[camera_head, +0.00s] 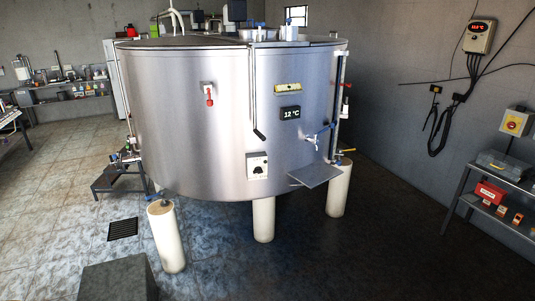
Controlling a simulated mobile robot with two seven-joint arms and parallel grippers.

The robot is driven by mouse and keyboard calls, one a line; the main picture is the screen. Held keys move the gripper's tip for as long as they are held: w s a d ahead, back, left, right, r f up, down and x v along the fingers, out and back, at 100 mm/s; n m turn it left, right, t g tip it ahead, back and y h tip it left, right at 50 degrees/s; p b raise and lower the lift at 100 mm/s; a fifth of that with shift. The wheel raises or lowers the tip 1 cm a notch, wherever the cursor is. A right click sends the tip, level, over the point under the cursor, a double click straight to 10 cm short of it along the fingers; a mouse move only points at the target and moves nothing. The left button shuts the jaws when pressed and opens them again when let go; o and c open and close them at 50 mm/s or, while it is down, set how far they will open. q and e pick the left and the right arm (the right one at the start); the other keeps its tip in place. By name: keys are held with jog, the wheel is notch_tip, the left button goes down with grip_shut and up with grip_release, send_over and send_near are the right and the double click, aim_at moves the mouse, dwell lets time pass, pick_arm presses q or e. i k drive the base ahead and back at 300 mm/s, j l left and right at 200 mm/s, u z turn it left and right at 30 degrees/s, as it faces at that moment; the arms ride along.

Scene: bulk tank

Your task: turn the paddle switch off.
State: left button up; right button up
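A large round steel tank (190,130) fills the middle of the view. On its lower front is a small white switch box (257,166) with dark knobs or marks, which looks like the paddle switch. It is too small to tell which position it is in, and I cannot read a label. Neither of my grippers is in view.
A grey plate (315,174) juts out at lower right. Pale legs (263,220) stand below. A shelf (490,205) lines the right wall. Floor in front is largely clear.

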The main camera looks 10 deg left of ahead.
aim_at(259, 169)
jog(key=i+l+u, duration=0.5)
jog(key=l+u, duration=0.2)
jog(key=i+j, duration=0.25)
jog(key=i, duration=0.25)
jog(key=i+j, duration=0.2)
jog(key=i, duration=0.25)
jog(key=i+j+z, duration=0.1)
jog(key=i+j, duration=0.15)
jog(key=i, duration=0.25)
jog(key=i+j, duration=0.3)
jog(key=i, duration=0.15)
jog(key=i+j, duration=0.25)
jog(key=i, duration=0.25)
jog(key=z, duration=0.05)
